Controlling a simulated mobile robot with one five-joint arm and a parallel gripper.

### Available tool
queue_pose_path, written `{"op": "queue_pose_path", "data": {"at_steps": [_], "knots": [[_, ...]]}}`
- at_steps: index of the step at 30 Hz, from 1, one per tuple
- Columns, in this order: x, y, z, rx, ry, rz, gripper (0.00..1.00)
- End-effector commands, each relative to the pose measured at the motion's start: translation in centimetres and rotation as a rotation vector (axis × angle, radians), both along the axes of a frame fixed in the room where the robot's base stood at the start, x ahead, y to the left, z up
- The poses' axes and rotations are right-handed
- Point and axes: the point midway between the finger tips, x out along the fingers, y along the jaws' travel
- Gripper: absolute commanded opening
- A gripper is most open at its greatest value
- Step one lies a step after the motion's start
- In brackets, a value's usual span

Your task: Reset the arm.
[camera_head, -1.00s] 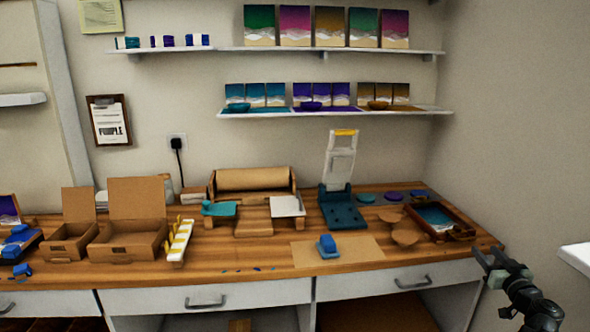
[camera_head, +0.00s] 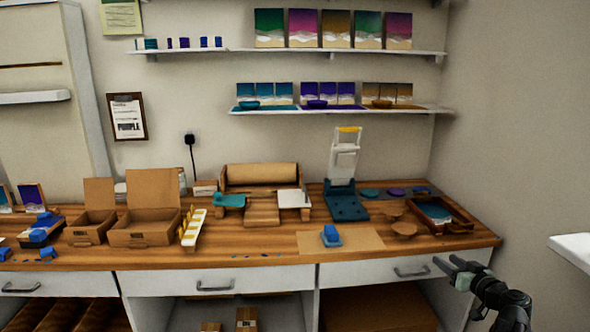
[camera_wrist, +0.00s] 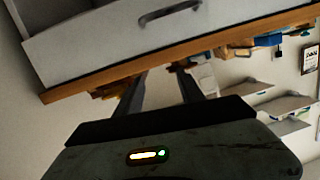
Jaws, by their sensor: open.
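My gripper (camera_head: 449,264) is at the lower right of the head view, in front of the bench's right drawer front. Its two dark fingers are apart, with nothing between them. In the wrist view my gripper (camera_wrist: 163,88) points at the bench edge, which appears tilted and upside down, with a drawer front (camera_wrist: 110,35) and its handle. No object is held. The arm behind the gripper runs off the bottom right of the head view.
The wooden bench (camera_head: 280,240) holds cardboard boxes (camera_head: 143,232), a blue block on a small base (camera_head: 331,236), a teal and white press (camera_head: 345,200) and a framed tray (camera_head: 440,215). A white surface (camera_head: 572,250) juts in at the right. Shelves (camera_head: 300,52) hang above.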

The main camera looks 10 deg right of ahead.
Motion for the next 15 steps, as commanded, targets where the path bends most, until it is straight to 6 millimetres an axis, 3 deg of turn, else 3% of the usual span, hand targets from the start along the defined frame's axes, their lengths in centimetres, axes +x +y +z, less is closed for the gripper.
{"op": "queue_pose_path", "data": {"at_steps": [5,8,9,12,15], "knots": [[2.8,8.4,-3.3,0.059,0.151,0.147,0.46],[3.9,15.4,-6.3,0.101,0.303,0.252,0.46],[4.0,18.6,-7.8,0.117,0.383,0.294,0.46],[3.1,26.4,-11.6,0.139,0.615,0.37,0.46],[0.8,32.6,-14.9,0.129,0.853,0.381,0.46]]}}
